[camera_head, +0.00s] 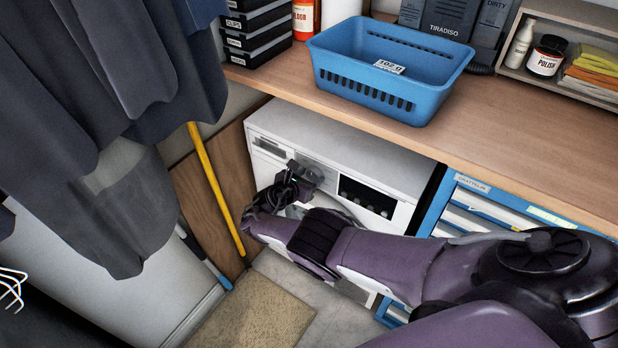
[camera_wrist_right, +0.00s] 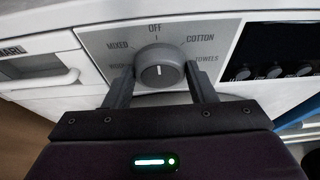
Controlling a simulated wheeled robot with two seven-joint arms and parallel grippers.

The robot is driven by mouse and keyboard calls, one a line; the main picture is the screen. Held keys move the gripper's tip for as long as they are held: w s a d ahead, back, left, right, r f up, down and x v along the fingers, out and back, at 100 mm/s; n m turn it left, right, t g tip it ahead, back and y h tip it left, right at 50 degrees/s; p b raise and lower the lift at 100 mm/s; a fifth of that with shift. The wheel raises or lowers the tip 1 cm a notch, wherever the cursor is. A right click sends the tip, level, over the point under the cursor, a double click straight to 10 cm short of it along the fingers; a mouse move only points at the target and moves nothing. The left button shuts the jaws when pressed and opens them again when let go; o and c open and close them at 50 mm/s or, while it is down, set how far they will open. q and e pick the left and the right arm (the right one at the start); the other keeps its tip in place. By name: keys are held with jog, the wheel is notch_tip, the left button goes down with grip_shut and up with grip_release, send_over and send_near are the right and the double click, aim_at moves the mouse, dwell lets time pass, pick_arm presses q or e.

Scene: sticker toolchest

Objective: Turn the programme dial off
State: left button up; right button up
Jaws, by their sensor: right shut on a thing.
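The programme dial (camera_wrist_right: 160,66) is a round grey knob on the grey panel of a white washing machine (camera_head: 365,158). OFF is printed above it, with MIXED to its upper left, COTTON to its upper right and TOWELS to the right; another label at the left is partly covered. A short white mark on the dial looks roughly upright, in line with OFF. My right gripper (camera_wrist_right: 161,82) has one finger on each side of the dial and is shut on it. In the head view the right gripper (camera_head: 300,178) largely hides the dial. My left gripper is not in view.
A drawer front (camera_wrist_right: 40,80) is left of the dial, and a dark panel with small knobs (camera_head: 367,197) is right. The wooden worktop (camera_head: 480,130) above holds a blue basket (camera_head: 385,85). A yellow pole (camera_head: 213,185) leans at the left; dark clothes hang there.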

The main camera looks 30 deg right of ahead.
jog(key=o, duration=1)
jog(key=shift+c, duration=0.2)
jog(key=p+v, duration=0.4)
jog(key=v, duration=0.3)
jog(key=shift+a, duration=0.3)
jog(key=shift+r, duration=0.1)
